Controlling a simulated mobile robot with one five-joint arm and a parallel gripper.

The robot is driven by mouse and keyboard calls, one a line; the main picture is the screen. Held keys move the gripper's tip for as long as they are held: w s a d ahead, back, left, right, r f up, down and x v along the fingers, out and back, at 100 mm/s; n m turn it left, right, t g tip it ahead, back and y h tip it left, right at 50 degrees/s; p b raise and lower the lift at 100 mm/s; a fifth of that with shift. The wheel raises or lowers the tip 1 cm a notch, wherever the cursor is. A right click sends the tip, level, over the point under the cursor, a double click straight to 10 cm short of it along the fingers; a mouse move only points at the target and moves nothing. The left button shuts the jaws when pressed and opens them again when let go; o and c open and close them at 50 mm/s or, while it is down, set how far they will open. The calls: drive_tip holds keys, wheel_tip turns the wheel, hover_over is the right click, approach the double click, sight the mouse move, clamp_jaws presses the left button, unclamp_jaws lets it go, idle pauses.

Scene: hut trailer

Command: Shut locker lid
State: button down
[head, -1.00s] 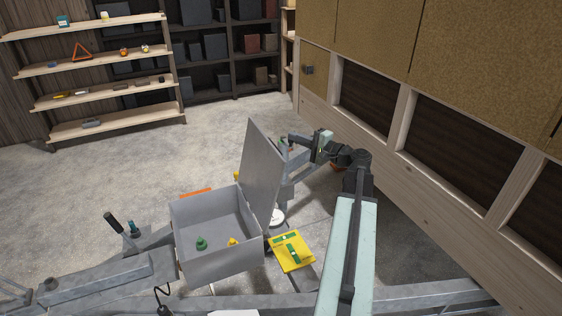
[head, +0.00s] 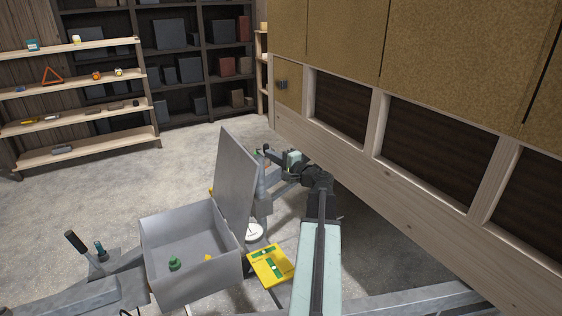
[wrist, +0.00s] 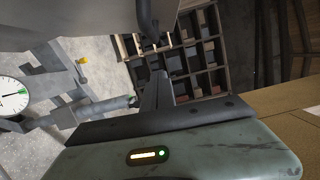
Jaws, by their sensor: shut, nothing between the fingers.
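The locker (head: 205,280) is an open grey metal box at the lower middle of the head view. Its lid (head: 236,185) stands up steeply on the box's right side, tilted slightly. My gripper (head: 266,152) is to the right of the lid, near its upper right edge, with its fingers shut and empty. Whether it touches the lid cannot be told. In the wrist view the dark fingers (wrist: 154,92) point away from the pale green gripper body. A grey surface at the upper left there may be the lid (wrist: 70,18).
A green piece (head: 174,264) and a small yellow one lie inside the box. A yellow case (head: 270,266) and a white dial (head: 254,232) are right of it. Dark-handled tools (head: 76,243) stand left. A wood-framed wall (head: 400,195) bounds the right; shelves (head: 80,90) stand behind.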

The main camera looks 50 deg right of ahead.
drive_tip(key=w+a, duration=0.3)
drive_tip(key=shift+w+a+r, duration=0.1)
drive_tip(key=shift+w+a, duration=0.15)
